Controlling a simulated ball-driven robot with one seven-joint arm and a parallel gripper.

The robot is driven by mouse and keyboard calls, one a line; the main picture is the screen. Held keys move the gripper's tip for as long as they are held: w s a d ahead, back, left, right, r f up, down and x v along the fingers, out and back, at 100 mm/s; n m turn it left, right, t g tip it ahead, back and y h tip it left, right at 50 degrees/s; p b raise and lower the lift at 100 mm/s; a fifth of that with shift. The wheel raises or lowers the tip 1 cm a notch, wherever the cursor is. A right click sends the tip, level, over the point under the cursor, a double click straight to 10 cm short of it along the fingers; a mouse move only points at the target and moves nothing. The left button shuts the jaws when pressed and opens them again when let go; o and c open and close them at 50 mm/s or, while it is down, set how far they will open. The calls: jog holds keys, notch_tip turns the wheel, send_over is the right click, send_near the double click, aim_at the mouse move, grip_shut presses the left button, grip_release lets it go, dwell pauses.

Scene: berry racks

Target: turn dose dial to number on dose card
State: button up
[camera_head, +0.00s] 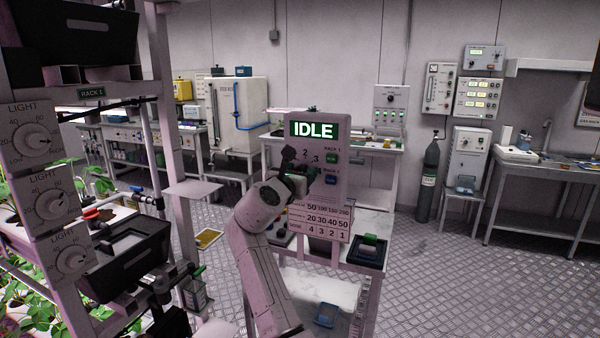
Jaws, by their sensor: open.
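A pale dosing panel (334,131) stands upright in the middle of the view, with a lit green display reading IDLE. The dose dial is mostly hidden behind my gripper (299,166); only the numbers 2 and 3 show above and right of it. Where the dial points cannot be seen. My gripper is dark and open, in front of the panel's left middle; whether it touches the dial cannot be told. Below it, the dose card (322,222) has rows of numbers, with a bottom row marked DOSE reading 4, 3, 2, 1.
A green button (331,158) and a blue button (331,180) sit right of the dial. A dark tray (367,257) lies right of the card. A rack with LIGHT dials (37,140) and plants stands at left.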

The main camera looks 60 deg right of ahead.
jog(key=shift+c, duration=0.2)
jog(key=c, duration=1)
